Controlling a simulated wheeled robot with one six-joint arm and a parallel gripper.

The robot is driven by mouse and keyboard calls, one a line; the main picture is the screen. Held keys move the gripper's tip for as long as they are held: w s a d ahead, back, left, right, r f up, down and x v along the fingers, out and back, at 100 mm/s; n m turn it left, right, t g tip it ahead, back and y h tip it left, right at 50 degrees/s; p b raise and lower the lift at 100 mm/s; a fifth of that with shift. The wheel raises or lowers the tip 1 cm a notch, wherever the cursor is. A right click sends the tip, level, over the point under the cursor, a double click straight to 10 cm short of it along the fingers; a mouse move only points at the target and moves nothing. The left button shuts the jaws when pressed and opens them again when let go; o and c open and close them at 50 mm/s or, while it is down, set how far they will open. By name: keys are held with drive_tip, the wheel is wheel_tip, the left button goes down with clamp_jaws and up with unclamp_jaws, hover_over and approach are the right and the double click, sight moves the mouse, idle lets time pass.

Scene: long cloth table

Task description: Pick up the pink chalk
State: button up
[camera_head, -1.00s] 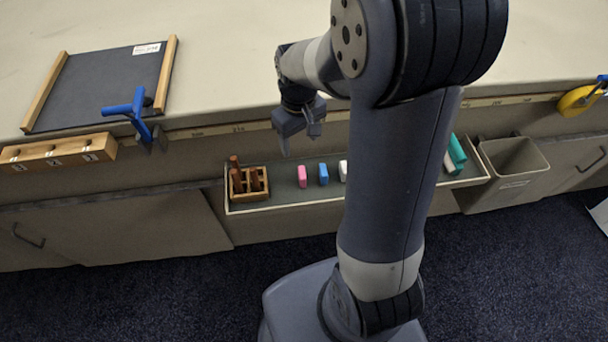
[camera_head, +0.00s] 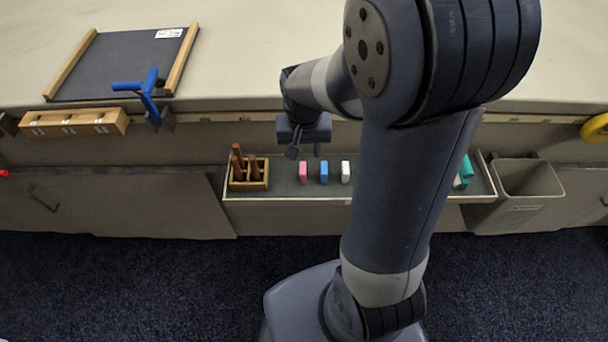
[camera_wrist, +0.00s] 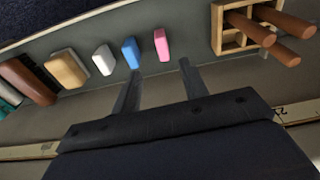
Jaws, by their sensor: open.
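The pink chalk (camera_head: 303,172) stands in the grey tray (camera_head: 275,215) on the front of the table, left of the blue chalk (camera_head: 324,172). In the wrist view the pink chalk (camera_wrist: 161,44) lies ahead of my gripper (camera_wrist: 160,76), roughly in line with the right finger and the gap. The blue chalk (camera_wrist: 129,52) is ahead of the left finger. My gripper (camera_head: 307,153) is open and empty, pointing down above the tray near the pink and blue chalks, apart from them.
A white chalk (camera_head: 346,171) stands right of the blue one. A wooden holder (camera_head: 249,184) with brown sticks is at the tray's left end. Teal, tan and brown blocks lie farther along the tray, partly behind my arm. A bin (camera_head: 528,190) hangs at the right.

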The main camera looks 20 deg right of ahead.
sight(303, 168)
drive_tip(key=shift+s+f, duration=0.15)
drive_tip(key=shift+f, duration=0.1)
drive_tip(key=f, duration=0.3)
drive_tip(key=f+b, duration=0.1)
drive_tip(key=shift+w+f, duration=0.3)
drive_tip(key=shift+w+f+b, duration=0.15)
drive_tip(key=shift+w+f, duration=0.05)
drive_tip(key=shift+f, duration=0.75)
drive_tip(key=shift+w+f+b, duration=0.1)
drive_tip(key=shift+w+f, duration=0.05)
drive_tip(key=shift+f, duration=0.85)
drive_tip(key=shift+w+f+b, duration=0.15)
drive_tip(key=shift+w+f, duration=0.05)
drive_tip(key=shift+f, duration=0.75)
drive_tip(key=shift+c, duration=0.3)
clamp_jaws()
